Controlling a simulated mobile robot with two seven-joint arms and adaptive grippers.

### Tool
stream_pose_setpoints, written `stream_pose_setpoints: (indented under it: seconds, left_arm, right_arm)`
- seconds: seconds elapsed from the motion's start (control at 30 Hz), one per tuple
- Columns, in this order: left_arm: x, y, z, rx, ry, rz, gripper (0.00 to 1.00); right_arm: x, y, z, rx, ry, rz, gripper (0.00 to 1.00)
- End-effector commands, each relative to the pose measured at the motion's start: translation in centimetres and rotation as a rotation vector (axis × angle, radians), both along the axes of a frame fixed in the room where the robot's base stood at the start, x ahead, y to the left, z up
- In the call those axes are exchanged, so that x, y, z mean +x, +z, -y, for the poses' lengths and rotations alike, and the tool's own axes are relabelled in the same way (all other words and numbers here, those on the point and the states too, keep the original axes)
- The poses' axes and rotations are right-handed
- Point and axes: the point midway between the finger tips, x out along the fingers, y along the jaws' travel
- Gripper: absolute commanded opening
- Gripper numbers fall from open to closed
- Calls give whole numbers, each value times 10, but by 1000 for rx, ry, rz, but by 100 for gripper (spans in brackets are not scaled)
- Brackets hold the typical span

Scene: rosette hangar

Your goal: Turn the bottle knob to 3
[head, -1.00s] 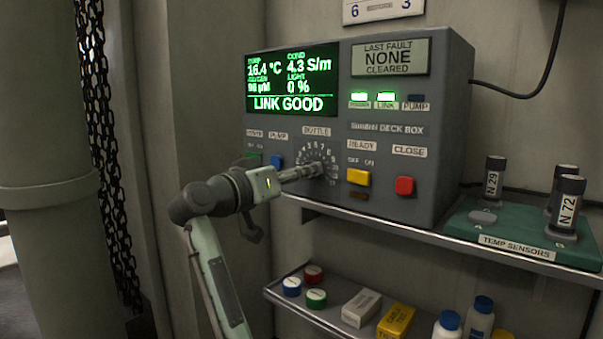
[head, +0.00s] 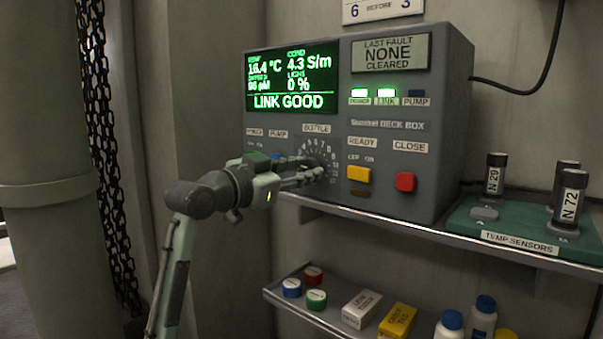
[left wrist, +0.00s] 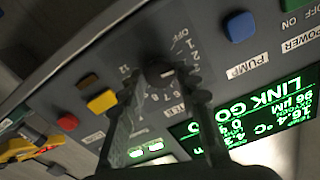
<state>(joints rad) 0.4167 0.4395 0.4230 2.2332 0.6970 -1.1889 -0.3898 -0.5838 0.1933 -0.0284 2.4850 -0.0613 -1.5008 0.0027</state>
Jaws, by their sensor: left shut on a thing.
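The bottle knob (left wrist: 160,73) is a dark round knob on the grey deck box (head: 450,120), inside a dial of white numbers under the BOTTLE label (head: 317,129). My left gripper (head: 318,173) reaches it from the left and is shut on it. In the left wrist view the gripper's two fingers (left wrist: 164,82) lie on either side of the knob. A small pale mark shows on the knob, toward the low-number side of the dial, but I cannot tell which number it points at. In the head view the fingers hide most of the knob. My right gripper is not in view.
A blue pump switch (left wrist: 240,27), a yellow ready switch (head: 359,174) and a red close button (head: 405,182) sit near the knob. The screen (head: 292,80) reads LINK GOOD. A green sensor tray (head: 470,222) stands at the right. A lower shelf holds caps, boxes and bottles.

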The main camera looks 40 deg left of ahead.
Motion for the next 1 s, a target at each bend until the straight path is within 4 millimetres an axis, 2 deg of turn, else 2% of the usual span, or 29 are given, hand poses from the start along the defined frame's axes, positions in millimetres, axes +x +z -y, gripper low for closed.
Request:
stream_pose_setpoints:
  seconds: [0.4,0.7,1.0]
  left_arm:
    - [0,-2,1,298,-3,19,3]
    - [0,-1,1,384,-3,28,3]
    - [0,-1,1,396,-3,30,3]
  right_arm:
    - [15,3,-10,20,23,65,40]
    - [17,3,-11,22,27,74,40]
    - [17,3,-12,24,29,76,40]
